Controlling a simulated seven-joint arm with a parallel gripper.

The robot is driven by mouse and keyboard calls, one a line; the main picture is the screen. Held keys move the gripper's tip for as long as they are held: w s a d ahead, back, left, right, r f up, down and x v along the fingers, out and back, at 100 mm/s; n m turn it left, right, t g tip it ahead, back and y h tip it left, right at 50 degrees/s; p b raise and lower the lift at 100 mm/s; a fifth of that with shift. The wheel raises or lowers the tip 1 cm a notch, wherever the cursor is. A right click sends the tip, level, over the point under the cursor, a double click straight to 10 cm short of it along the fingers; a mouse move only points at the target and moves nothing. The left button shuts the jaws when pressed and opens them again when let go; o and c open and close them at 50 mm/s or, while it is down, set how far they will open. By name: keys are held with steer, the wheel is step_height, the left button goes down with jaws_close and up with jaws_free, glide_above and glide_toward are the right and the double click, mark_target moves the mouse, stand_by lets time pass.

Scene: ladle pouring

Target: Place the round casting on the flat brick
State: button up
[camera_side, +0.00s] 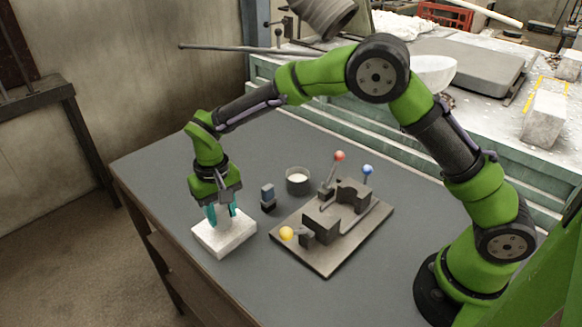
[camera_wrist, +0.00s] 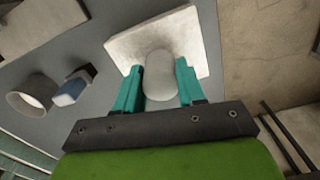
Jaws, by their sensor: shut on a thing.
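The flat brick (camera_side: 225,238) is a white, roughly square block near the left edge of the table; it also shows in the wrist view (camera_wrist: 187,28). My gripper (camera_side: 222,216) points down over the brick. In the wrist view, its teal fingers (camera_wrist: 160,80) are shut on the round casting (camera_wrist: 159,72), a pale grey rounded piece. The casting is at or just above the brick's top face; I cannot tell whether it touches. In the side view the casting is mostly hidden by the fingers.
A fixture plate (camera_side: 325,262) with red, blue and yellow knobs stands to the right of the brick. The table's left rear area is clear.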

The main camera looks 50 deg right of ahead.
mark_target(220, 209)
steer(key=shift+f, duration=0.1)
steer(key=o, duration=1.1)
step_height(220, 209, up, 12)
steer(key=s+d+r+t+y, duration=0.1)
steer(key=s+d+r+t, duration=0.1)
steer(key=s+d+r, duration=0.4)
steer(key=s+d+t, duration=0.1)
steer(key=s+d, duration=0.2)
steer(key=s, duration=0.2)
steer(key=s+d+r+m+t, duration=0.1)
steer(key=s+d+t, duration=0.1)
steer(key=s+d, duration=0.2)
steer(key=s+d+m+t+y, duration=0.1)
steer(key=s+d+t, duration=0.1)
steer(key=s, duration=0.5)
steer(key=shift+s+d+r, duration=0.1)
steer(key=shift+s+d, duration=0.1)
steer(key=shift+d, duration=0.2)
steer(key=shift+s+d+r, duration=0.1)
steer(key=shift+s+d, duration=0.05)
steer(key=shift+d, duration=0.25)
